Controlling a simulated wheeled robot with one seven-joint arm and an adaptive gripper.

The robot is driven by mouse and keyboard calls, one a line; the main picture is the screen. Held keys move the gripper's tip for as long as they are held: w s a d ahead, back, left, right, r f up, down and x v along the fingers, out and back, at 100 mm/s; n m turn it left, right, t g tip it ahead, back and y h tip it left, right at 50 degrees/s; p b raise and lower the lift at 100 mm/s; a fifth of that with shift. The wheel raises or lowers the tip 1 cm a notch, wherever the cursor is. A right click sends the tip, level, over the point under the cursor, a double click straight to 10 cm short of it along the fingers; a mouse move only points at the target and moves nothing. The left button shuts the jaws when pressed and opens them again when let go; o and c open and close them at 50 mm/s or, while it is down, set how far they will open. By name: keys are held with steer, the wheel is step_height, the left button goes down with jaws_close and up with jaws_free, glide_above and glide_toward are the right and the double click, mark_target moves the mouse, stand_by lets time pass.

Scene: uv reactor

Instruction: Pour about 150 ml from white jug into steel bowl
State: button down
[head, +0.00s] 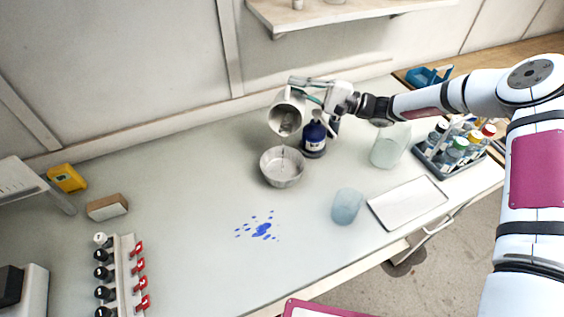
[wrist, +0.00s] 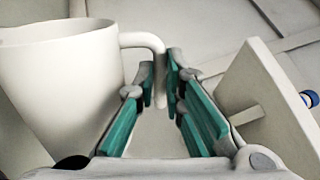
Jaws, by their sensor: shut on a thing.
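The white jug (head: 286,114) is held above the steel bowl (head: 281,177), tilted with its mouth facing down toward the bowl. A thin stream or streak shows between the jug's rim and the bowl. In the wrist view the jug (wrist: 62,85) fills the left side, and its handle (wrist: 143,41) runs between the fingers. My gripper (wrist: 160,82) is shut on that handle; in the head view my gripper (head: 318,92) is at the jug's upper right. The bowl stands upright on the bench. How much liquid is in it, I cannot tell.
A dark blue bottle (head: 313,141) stands close right of the bowl. A clear beaker (head: 390,147), a blue cup (head: 346,206), a white tray (head: 408,202) and a bottle rack (head: 452,157) are further right. Blue spots (head: 262,230) mark the bench in front. A shelf (head: 335,14) hangs above.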

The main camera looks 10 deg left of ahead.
steer(key=shift+w, duration=0.2)
steer(key=shift+s+p, duration=0.3)
steer(key=shift+s, duration=0.05)
steer(key=shift+s+d+f+n, duration=0.1)
steer(key=shift+s+n, duration=0.15)
steer(key=shift+n, duration=0.15)
steer(key=shift+s+p, duration=0.15)
steer(key=shift+p, duration=0.15)
